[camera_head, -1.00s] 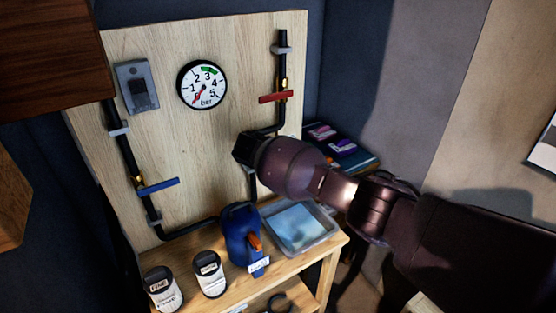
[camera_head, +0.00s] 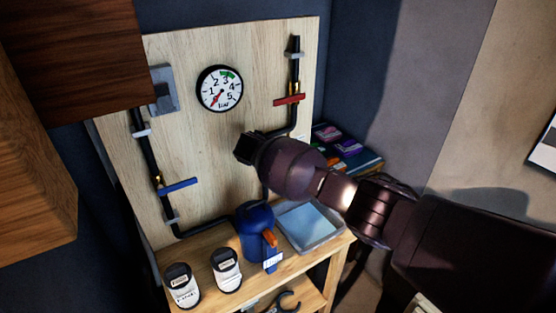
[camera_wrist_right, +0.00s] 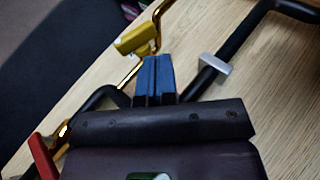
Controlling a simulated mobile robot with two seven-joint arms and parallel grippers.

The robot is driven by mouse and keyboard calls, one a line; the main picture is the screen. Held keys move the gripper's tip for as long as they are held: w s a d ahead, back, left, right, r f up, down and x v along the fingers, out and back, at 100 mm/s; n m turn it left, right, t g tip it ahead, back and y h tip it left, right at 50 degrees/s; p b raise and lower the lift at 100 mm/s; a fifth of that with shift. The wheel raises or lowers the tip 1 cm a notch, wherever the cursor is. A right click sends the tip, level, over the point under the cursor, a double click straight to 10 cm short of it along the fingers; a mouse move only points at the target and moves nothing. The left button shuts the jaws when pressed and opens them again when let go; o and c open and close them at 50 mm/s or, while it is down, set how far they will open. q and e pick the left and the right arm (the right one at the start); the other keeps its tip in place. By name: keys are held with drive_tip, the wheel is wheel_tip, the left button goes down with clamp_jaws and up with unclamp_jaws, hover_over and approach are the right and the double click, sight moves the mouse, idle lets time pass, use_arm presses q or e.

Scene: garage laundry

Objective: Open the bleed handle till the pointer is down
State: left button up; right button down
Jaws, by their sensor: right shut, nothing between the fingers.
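The round pressure gauge (camera_head: 219,88) is on the wooden board; its red pointer points down and to the left, below the 1. In the right wrist view a yellow handle (camera_wrist_right: 137,38), likely the bleed handle, sits on a brass pipe. It is hidden behind my right arm in the head view. My right gripper (camera_wrist_right: 153,62) has its blue fingers shut and empty, their tips just below and right of the yellow handle; I cannot tell whether they touch it. In the head view the dark gripper end (camera_head: 246,149) is in front of the board. My left gripper is not in view.
A red handle (camera_head: 289,99) is on the right pipe and a blue handle (camera_head: 178,185) on the left pipe. A grey box (camera_head: 164,91) is on the board. Below, the bench holds a blue jug (camera_head: 254,230), a tray (camera_head: 331,240) and two labelled jars (camera_head: 227,270).

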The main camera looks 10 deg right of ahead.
drive_tip(key=s+a+r+n+t+y+b, duration=0.1)
drive_tip(key=s+a+r+n+t+y, duration=0.15)
drive_tip(key=a+r+y, duration=0.45)
drive_tip(key=s+a+r+n+t+y, duration=0.25)
drive_tip(key=a+r, duration=0.25)
drive_tip(key=a, duration=0.4)
drive_tip(key=s+d+f+m+t+y, duration=0.1)
drive_tip(key=s+d+f+m+t, duration=0.15)
drive_tip(key=s+d+f, duration=0.65)
drive_tip(key=s+d+f+m+t, duration=0.2)
drive_tip(key=s+d+f+m, duration=0.2)
drive_tip(key=s+d+f, duration=0.6)
drive_tip(key=s+d+f+m+g+h, duration=0.1)
drive_tip(key=s+d+f, duration=0.3)
drive_tip(key=s, duration=0.3)
drive_tip(key=s+d+f+g+h+b, duration=0.1)
drive_tip(key=s+d+f+g, duration=0.1)
drive_tip(key=s+d+f, duration=0.2)
drive_tip(key=s+d+f+m+g+h, duration=0.1)
drive_tip(key=s+d+f, duration=0.3)
drive_tip(key=s, duration=0.5)
drive_tip(key=shift+s+d+f+m+g+h, duration=0.25)
drive_tip(key=shift+s+f+m+g+h, duration=0.15)
drive_tip(key=shift+f, duration=0.3)
drive_tip(key=shift+w, duration=0.1)
